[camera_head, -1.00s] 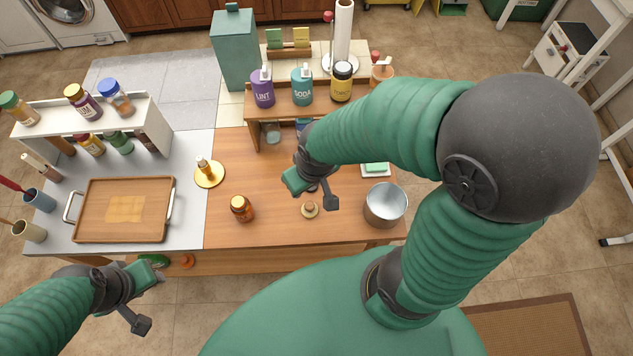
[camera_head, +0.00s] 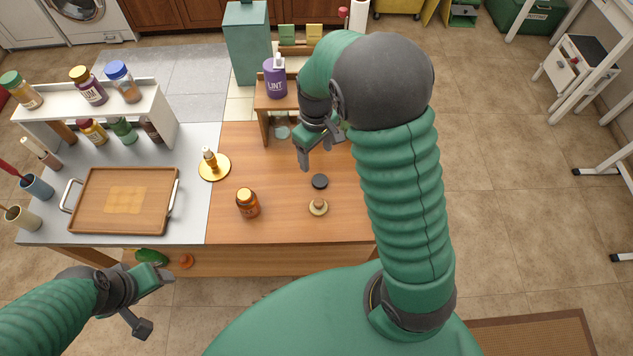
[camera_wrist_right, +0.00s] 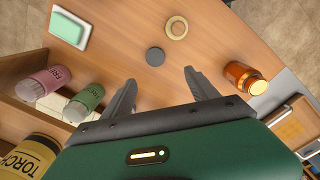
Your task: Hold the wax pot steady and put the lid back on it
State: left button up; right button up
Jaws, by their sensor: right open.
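No pot labelled wax is readable. My left gripper (camera_head: 156,299) is open and empty, in front of the counter.
A wooden tray (camera_head: 90,228) lies on the grey left part. A shelf with a purple LINT bottle (camera_head: 275,80) is at the back. A soap dish (camera_wrist_right: 53,34) shows in the wrist view.

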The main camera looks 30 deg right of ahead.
send_over(320, 180)
jog(key=d, duration=0.1)
jog(key=f, duration=0.8)
jog(key=shift+w, duration=0.2)
jog(key=shift+d+f, duration=0.1)
jog(key=shift+f, duration=0.2)
jog(key=shift+a+r, duration=0.1)
jog(key=shift+a, duration=0.8)
jog(key=shift+s+a+f, duration=0.1)
jog(key=shift+f, duration=0.25)
jog(key=f, duration=0.2)
jog(key=d+f, duration=0.1)
jog(key=f, duration=0.1)
jog(key=shift+s+f, duration=0.1)
jog(key=shift+s, duration=0.05)
jog(key=shift+d+f, duration=0.15)
jog(key=shift+f, duration=0.1)
jog(key=shift+a, duration=0.3)
jog(key=shift+a+r, duration=0.1)
jog(key=shift+a, duration=0.05)
jog(key=c, duration=0.3)
jog(key=shift+d, duration=0.25)
jog(key=c, duration=1.1)
pick_arm(q)
jog(key=shift+w+d+r, duration=0.1)
jog(key=shift+w+d, duration=0.05)
jog(key=shift+d, duration=0.65)
pick_arm(e)
jog(key=shift+a, duration=0.1)
